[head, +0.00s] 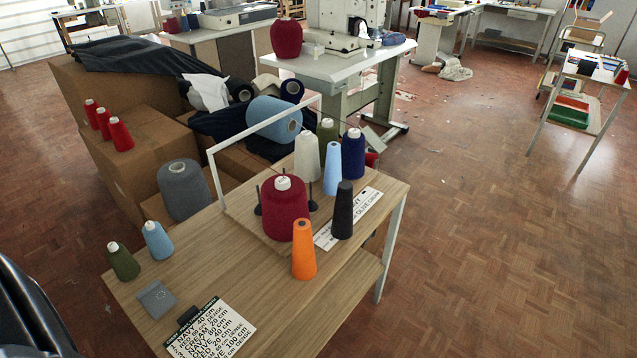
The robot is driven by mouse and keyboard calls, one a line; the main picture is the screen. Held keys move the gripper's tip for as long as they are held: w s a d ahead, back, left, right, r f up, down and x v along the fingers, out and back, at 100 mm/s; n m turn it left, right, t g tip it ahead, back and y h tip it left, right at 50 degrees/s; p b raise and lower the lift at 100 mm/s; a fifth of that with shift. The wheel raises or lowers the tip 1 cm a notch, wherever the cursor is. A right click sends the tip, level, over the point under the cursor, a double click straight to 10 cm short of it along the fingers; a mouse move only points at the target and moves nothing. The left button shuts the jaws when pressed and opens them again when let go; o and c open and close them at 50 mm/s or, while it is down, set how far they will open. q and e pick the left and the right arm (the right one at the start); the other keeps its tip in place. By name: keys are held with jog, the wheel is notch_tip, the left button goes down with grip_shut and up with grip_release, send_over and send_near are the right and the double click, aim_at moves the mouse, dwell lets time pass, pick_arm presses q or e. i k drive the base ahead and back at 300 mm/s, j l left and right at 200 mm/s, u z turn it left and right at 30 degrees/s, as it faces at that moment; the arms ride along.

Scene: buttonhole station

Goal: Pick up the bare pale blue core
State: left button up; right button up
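The bare pale blue core (332,170) is a slim, plain, smooth cone standing upright on the table among the yarn cones. It stands between a cream cone (307,158) on its left and a navy cone (353,157) on its right. A bare black core (343,212) stands in front of it, close by in the picture, and a bare orange core (304,250) stands nearer the front edge. A different pale blue cone with a white tip (157,241) stands at the table's left. Neither of my grippers shows in the head view.
The wooden table (250,275) carries a large red cone (286,212), a white wire frame (212,175), an olive cone (122,262), a grey pad (157,299) and printed cards (212,330). Boxes and fabric rolls crowd behind left.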

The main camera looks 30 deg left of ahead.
aim_at(332, 177)
jog(key=u, duration=0.4)
jog(key=i+l+u, duration=0.1)
jog(key=u, duration=0.65)
jog(key=i+l+u, duration=0.1)
jog(key=u, duration=0.3)
jog(key=i+l+u, duration=0.15)
jog(key=l+u, duration=0.25)
jog(key=l, duration=0.25)
jog(key=l+u, duration=0.4)
jog(key=l, duration=0.25)
jog(key=l+u, duration=0.35)
jog(key=l, duration=0.4)
